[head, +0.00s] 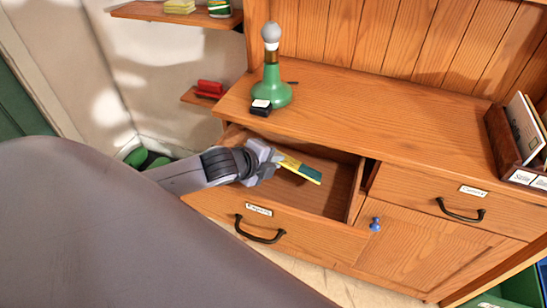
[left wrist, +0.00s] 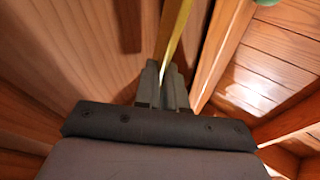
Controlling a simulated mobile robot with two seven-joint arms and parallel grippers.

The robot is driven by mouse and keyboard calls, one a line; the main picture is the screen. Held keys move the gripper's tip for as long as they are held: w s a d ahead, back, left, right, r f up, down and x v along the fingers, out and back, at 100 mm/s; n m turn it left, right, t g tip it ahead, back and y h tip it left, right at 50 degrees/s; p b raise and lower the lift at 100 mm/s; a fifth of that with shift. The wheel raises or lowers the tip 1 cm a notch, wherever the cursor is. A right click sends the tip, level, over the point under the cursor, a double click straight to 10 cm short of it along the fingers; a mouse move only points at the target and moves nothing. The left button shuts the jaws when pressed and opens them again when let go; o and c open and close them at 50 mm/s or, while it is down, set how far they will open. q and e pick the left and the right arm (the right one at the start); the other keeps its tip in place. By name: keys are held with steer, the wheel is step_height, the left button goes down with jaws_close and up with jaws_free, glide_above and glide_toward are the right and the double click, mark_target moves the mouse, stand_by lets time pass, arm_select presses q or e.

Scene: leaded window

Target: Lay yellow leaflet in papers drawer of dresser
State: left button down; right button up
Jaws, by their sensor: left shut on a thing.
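The dresser (head: 395,95) is orange-brown wood. Its left drawer (head: 262,226), with a white label whose text is too small to read surely, stands pulled open. My left gripper (head: 272,163) is over the open drawer and shut on the yellow leaflet (head: 293,165). The leaflet juts to the right from the fingers, with a green end, above the drawer's inside. In the left wrist view the leaflet (left wrist: 175,38) shows edge-on as a thin yellow strip between the fingertips (left wrist: 167,85). Whether it touches the drawer floor I cannot tell. My right gripper is not in view.
A green lamp (head: 273,90) and a small dark block (head: 261,107) stand on the dresser top behind the drawer. A closed right drawer (head: 440,200) and a cupboard door with blue knob (head: 375,224) are beside it. A wooden letter holder (head: 505,145) stands at the right.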

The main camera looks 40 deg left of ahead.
arm_select(q)
steer(key=c, duration=1.2)
jaws_free()
steer(key=shift+f, duration=0.15)
steer(key=v, duration=0.8)
steer(key=r+p+v, duration=0.1)
steer(key=v, duration=0.3)
steer(key=shift+r, duration=0.15)
